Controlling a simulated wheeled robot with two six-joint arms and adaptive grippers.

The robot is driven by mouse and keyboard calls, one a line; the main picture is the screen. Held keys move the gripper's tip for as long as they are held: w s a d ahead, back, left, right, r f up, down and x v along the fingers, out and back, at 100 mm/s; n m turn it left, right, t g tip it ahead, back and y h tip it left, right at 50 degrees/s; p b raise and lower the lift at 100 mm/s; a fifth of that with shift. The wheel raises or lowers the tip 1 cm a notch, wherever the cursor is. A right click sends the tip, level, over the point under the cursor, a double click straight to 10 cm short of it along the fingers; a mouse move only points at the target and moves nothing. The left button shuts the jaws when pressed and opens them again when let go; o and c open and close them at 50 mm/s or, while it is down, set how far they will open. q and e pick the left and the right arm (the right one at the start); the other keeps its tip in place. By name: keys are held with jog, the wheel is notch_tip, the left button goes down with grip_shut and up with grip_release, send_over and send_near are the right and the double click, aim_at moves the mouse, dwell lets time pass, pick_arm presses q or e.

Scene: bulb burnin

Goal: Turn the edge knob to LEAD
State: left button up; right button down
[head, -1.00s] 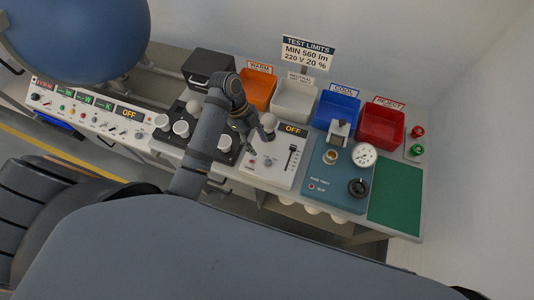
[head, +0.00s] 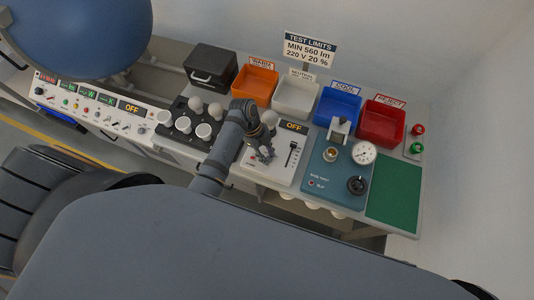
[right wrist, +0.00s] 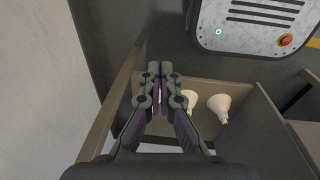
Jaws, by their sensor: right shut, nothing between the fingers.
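The white dimmer panel (head: 284,171) has an OFF display, a slider and small controls. I cannot read an edge knob or a LEAD mark on it; the area there is small and partly covered by my arm. My left gripper (head: 263,157) points down over the left middle of this panel, close to its surface. Whether its fingers are open or shut, or touch a knob, is too small to tell. A white bulb (head: 270,118) stands behind the gripper at the panel's back. My right gripper (right wrist: 160,70) is shut and empty in the right wrist view, above a bin with white bulbs (right wrist: 219,106).
The teal panel (head: 329,185) with a gauge and black knob stands right of the dimmer panel. A black rack (head: 189,133) of bulbs stands left. Orange (head: 252,84), white (head: 295,97), blue (head: 337,107) and red (head: 380,126) bins line the back. The green mat (head: 394,191) is clear.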

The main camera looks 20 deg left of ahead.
pick_arm(q)
grip_shut()
jog(key=n+p, duration=0.1)
jog(key=p, duration=0.1)
jog(key=n+t+p, duration=0.1)
jog(key=n, duration=0.1)
jog(key=shift+s+r+p, duration=0.2)
jog(key=shift+r+p, duration=0.05)
jog(key=shift+p, duration=0.1)
jog(key=shift+n+t+p, duration=0.5)
jog(key=shift+n+p, duration=0.3)
jog(key=shift+n, duration=0.1)
jog(key=n, duration=0.1)
jog(key=n+t+p, duration=0.1)
jog(key=shift+s+f+n, duration=0.1)
jog(key=shift+f+n, duration=0.1)
jog(key=shift+n, duration=0.2)
jog(key=shift+s+d+n+t+y, duration=0.1)
jog(key=shift+n+t+y, duration=0.25)
jog(key=shift+n, duration=0.7)
jog(key=shift+n+t+y, duration=0.15)
jog(key=shift+n+t, duration=0.3)
jog(key=shift+n, duration=0.6)
pick_arm(e)
notch_tip(320, 180, up, 6)
jog(key=shift+w, duration=0.45)
jog(key=shift+r, duration=0.1)
